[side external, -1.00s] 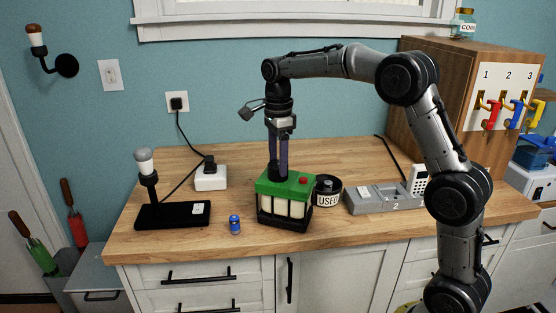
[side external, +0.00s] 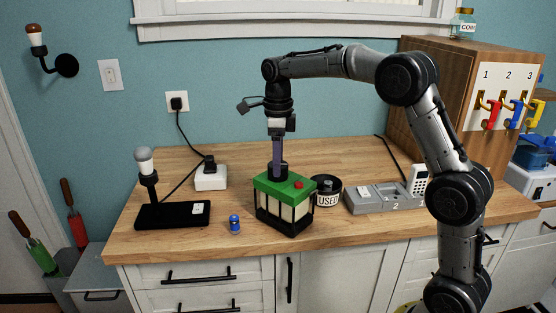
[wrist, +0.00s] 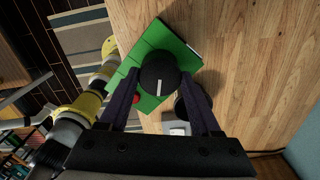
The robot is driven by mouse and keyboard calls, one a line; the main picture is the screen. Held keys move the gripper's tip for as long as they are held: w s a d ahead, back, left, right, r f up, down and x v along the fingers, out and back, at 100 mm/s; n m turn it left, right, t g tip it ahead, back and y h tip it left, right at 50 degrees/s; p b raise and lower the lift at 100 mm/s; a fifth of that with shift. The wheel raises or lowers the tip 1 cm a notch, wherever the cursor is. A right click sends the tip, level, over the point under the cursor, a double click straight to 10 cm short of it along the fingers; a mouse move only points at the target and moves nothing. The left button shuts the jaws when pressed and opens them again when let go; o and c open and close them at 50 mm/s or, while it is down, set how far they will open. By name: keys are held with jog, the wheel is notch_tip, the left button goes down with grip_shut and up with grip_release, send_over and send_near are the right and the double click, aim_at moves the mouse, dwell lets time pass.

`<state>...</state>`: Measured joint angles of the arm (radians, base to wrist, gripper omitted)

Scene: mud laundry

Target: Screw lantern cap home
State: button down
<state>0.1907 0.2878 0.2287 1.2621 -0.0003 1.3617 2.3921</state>
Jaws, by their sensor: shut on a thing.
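The lantern has a green top (side external: 285,184) and a black frame with pale panels, and stands upright on the wooden counter. A red button sits on its top. The round black cap (wrist: 158,72), with a white line across it, sits on the green top; it also shows in the side view (side external: 277,170). My gripper (wrist: 161,76) points down from above and is shut on the cap, one finger on each side. In the side view my fingers (side external: 278,155) overlap. The thread under the cap is hidden.
A blue battery (side external: 235,224) stands left of the lantern. A black tub labelled USED (side external: 327,190) stands close behind at right, beside a grey charger (side external: 382,200). A lamp on a black base (side external: 172,215) stands left. The counter's back is mostly clear.

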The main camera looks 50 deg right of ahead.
jog(key=shift+f, duration=0.1)
jog(key=shift+f+m, duration=0.1)
jog(key=shift+m, duration=1.5)
jog(key=m, duration=0.3)
jog(key=shift+s+f, duration=0.1)
grip_release()
jog(key=shift+c, duration=0.2)
jog(key=shift+r, duration=0.2)
jog(key=c, duration=0.4)
